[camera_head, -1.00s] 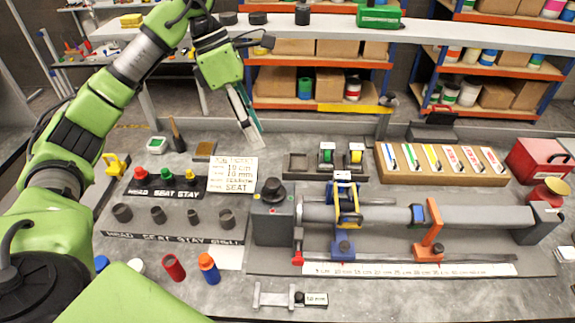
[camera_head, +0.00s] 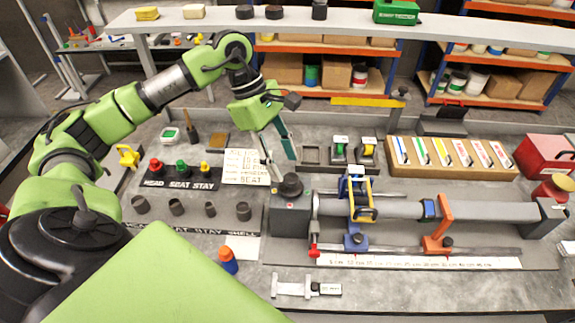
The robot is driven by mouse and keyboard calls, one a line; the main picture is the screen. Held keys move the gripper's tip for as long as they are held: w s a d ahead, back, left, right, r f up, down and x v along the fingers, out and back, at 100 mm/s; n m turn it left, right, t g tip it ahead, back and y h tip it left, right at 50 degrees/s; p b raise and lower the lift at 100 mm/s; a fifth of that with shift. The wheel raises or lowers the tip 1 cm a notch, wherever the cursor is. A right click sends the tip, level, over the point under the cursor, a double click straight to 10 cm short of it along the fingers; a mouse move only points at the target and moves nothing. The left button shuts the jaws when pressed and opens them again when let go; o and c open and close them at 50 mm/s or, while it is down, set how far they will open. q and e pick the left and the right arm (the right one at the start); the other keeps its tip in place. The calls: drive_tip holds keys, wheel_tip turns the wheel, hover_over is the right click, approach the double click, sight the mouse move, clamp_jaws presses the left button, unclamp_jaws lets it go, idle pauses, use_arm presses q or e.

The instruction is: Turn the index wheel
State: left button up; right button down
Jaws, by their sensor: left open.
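The index wheel appears to be the black round knob (camera_head: 290,186) on top of the dark grey headstock box (camera_head: 290,219), at the left end of a long grey tube (camera_head: 395,210). My left gripper (camera_head: 282,168) comes in from the upper left. Its two fingers are apart, one teal and one pale, and point down with nothing between them. The fingertips show just above and behind the knob in the picture; I cannot tell if they touch it. My right gripper is not in view.
A blue clamp with yellow (camera_head: 360,208) and an orange bracket (camera_head: 437,222) stand along the tube. A row of dark cups (camera_head: 177,207) and a printed card (camera_head: 243,167) are left of the headstock.

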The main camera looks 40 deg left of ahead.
sight(290, 177)
use_arm(q)
drive_tip(key=p+x, duration=0.1)
drive_tip(key=x, duration=0.2)
drive_tip(key=shift+d, duration=0.1)
drive_tip(key=shift+f, duration=0.3)
drive_tip(key=c, duration=1.1)
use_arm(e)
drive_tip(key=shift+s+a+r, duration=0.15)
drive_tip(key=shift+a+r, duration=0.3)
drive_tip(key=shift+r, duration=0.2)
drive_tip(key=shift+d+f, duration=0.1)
